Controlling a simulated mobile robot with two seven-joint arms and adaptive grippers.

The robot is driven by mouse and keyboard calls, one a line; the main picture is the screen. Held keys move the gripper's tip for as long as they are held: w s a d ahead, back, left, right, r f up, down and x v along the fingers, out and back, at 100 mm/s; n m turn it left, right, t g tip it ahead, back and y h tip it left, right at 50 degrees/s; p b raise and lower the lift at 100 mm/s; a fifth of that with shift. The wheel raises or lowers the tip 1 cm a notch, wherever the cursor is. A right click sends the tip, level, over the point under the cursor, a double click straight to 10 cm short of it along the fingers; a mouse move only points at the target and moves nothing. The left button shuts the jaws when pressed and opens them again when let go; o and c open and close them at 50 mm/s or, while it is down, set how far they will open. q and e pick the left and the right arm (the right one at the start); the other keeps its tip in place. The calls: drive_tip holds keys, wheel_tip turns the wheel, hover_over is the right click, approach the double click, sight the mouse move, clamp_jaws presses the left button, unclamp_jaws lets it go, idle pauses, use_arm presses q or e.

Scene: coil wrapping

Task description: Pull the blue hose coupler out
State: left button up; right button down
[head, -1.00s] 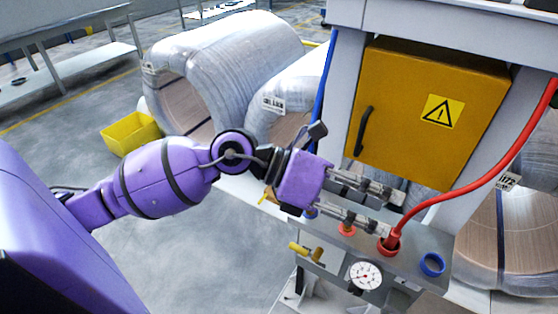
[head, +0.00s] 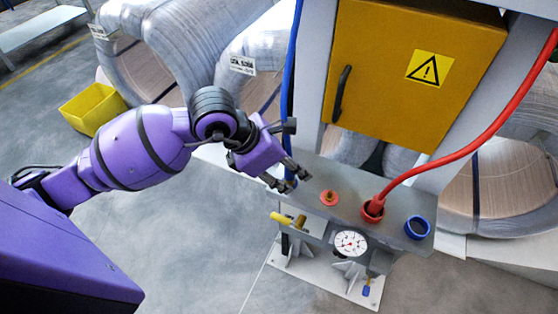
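The blue hose (head: 290,75) comes down along the left side of the cabinet frame. Its lower end passes behind my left gripper (head: 294,182), at the left end of the grey port panel (head: 340,180). The blue coupler is mostly hidden there by the fingers. The fingertips are a little apart and at the hose's lower end; I cannot tell whether they touch the coupler. A blue ring port (head: 418,228) at the panel's right end looks empty. My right gripper is not in view.
A red hose (head: 465,140) runs into a red port (head: 373,209). A red-orange fitting (head: 329,197) lies between it and my gripper. A gauge (head: 350,243) and a yellow valve handle (head: 283,218) sit at the panel's front. A yellow cabinet (head: 415,75) stands behind.

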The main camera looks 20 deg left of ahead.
use_arm(q)
drive_tip(key=shift+w+d+f, duration=0.15)
drive_tip(key=shift+w+f, duration=0.05)
drive_tip(key=shift+f, duration=0.25)
drive_tip(key=shift+c, duration=0.2)
clamp_jaws()
